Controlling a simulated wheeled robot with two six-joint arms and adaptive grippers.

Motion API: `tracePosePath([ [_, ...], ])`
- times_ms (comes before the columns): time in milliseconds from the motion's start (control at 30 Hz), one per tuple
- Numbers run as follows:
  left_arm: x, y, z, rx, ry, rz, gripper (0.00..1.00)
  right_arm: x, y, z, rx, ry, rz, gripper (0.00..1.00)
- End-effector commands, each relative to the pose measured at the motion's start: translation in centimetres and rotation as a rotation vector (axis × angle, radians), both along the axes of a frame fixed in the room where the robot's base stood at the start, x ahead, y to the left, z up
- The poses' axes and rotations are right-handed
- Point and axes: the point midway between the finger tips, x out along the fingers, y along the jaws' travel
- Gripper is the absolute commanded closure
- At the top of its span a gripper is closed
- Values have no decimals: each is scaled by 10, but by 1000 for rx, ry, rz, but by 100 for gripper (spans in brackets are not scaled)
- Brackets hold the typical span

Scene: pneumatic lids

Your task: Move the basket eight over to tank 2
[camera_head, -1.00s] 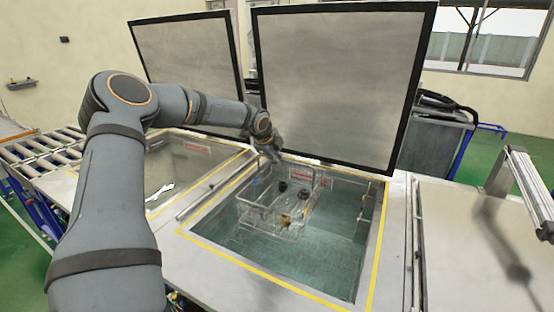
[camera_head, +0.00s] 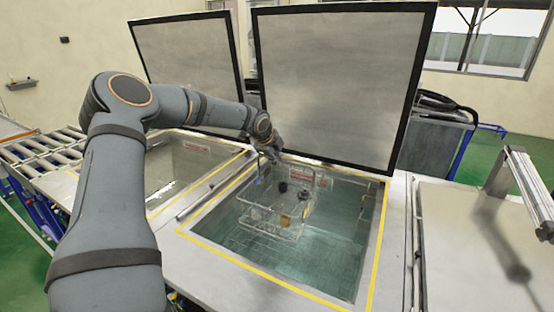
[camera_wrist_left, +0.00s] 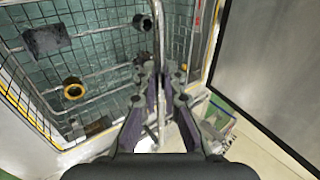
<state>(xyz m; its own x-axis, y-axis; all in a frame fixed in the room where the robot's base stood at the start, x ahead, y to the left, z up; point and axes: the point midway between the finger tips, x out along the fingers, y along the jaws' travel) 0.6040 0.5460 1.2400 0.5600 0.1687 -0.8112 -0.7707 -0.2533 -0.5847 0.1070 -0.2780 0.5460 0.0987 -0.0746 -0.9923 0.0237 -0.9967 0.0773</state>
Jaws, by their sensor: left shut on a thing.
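A wire basket (camera_head: 262,222) with several small dark and yellowish parts is at the tank with the large open lid, the middle tank (camera_head: 330,262). It sits within the opening, and its lower part looks faint, as if in the water. My left gripper (camera_head: 273,157) is above its far side. In the wrist view the left gripper (camera_wrist_left: 163,82) is shut on a metal bar of the basket's handle (camera_wrist_left: 158,38), with the mesh and a yellow ring (camera_wrist_left: 73,88) below. Tank numbers cannot be read. My right gripper is not in view.
Two lids stand open, the left lid (camera_head: 190,65) and the middle lid (camera_head: 340,85). An open tank (camera_head: 180,172) lies to the left, with a roller conveyor (camera_head: 40,150) beyond. At right is a closed lid (camera_head: 475,245) with a cylinder arm (camera_head: 530,190).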

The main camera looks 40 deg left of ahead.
Motion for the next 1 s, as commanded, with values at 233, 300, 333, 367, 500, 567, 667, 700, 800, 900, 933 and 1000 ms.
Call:
tracePosePath([
  [233,0,0,-40,-2,-11,-5,100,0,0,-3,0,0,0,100],
  [300,1,0,-44,-2,-14,-7,100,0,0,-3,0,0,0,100],
  [333,1,0,-44,-2,-14,-7,100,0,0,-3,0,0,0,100],
  [367,1,0,-44,-2,-15,-7,100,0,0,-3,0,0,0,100],
  [500,1,0,-45,-2,-15,-6,100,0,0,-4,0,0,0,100],
  [567,1,0,-46,-2,-15,-6,100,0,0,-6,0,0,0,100],
  [667,1,0,-50,-2,-15,-6,100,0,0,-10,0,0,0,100],
  [700,1,0,-53,-2,-14,-6,100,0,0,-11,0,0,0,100],
  [800,1,0,-59,-2,-14,-6,100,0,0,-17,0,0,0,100],
  [900,1,0,-67,-2,-14,-7,100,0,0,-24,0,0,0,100],
  [933,1,0,-69,-2,-14,-6,100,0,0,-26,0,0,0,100],
  [1000,1,0,-74,-2,-14,-6,100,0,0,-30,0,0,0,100],
])
